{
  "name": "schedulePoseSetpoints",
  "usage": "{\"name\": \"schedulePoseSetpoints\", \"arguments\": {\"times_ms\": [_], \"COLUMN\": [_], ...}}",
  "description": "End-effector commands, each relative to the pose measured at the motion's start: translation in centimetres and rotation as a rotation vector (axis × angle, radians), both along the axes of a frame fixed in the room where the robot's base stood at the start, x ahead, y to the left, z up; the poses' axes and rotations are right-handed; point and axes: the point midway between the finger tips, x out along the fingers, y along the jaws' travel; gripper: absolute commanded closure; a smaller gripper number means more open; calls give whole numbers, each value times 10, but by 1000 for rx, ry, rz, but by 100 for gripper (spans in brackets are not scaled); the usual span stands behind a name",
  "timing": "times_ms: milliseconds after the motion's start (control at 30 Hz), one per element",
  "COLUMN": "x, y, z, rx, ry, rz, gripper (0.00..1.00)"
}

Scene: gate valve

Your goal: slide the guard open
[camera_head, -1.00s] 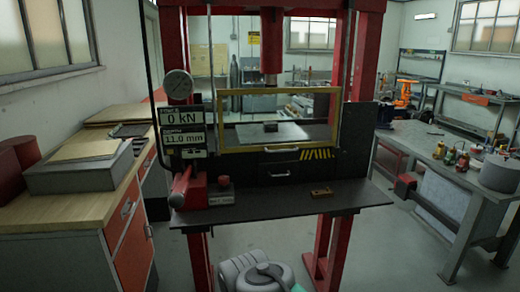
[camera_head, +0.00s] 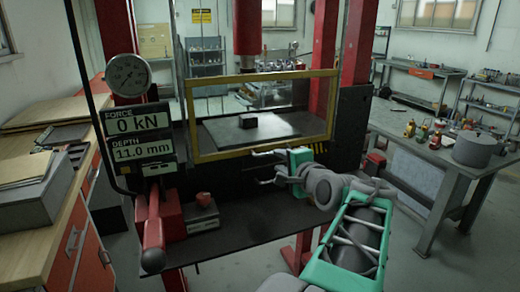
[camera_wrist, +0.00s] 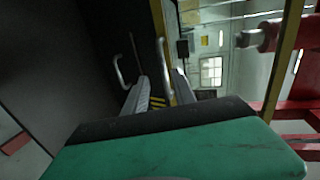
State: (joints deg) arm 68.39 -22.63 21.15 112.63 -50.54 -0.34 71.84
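The guard (camera_head: 190,121) is a yellow-framed clear panel across the front of the press, and it is down. Its grey bar handle (camera_head: 262,152) sits just under the lower frame edge, partly hidden by my gripper (camera_head: 284,167). In the wrist view, the guard handle (camera_wrist: 163,60) stands beside the yellow frame (camera_wrist: 288,45), roughly in line with the gap between the fingers. My gripper (camera_wrist: 160,82) is open and empty, with its fingers one above the other. Whether a finger touches the handle cannot be told.
A second, lower bar handle (camera_head: 266,182) lies below the guard's one; it also shows in the wrist view (camera_wrist: 120,68). A dark block (camera_head: 247,121) rests on the plate behind the guard. A red lever part (camera_head: 153,225) is at the left. A cluttered bench (camera_head: 450,160) stands right.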

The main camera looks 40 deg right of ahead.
Motion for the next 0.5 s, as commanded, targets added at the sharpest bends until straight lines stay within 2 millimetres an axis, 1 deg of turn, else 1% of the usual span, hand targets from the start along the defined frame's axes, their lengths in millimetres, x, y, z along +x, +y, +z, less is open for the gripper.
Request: {"name": "schedulePoseSetpoints", "arguments": {"times_ms": [33, 100, 167, 200, 400, 500], "x": [-2, 5, 14, 22, 58, 68], "y": [-6, -8, -8, -9, -19, -23], "z": [3, 4, 3, 1, -7, -10], "rx": [15, 23, 23, 23, 22, 21], "ry": [-19, -30, -29, -27, -25, -25], "rz": [-11, -11, -6, -3, -4, -7], "gripper": [68, 68, 68, 68, 68, 68]}}
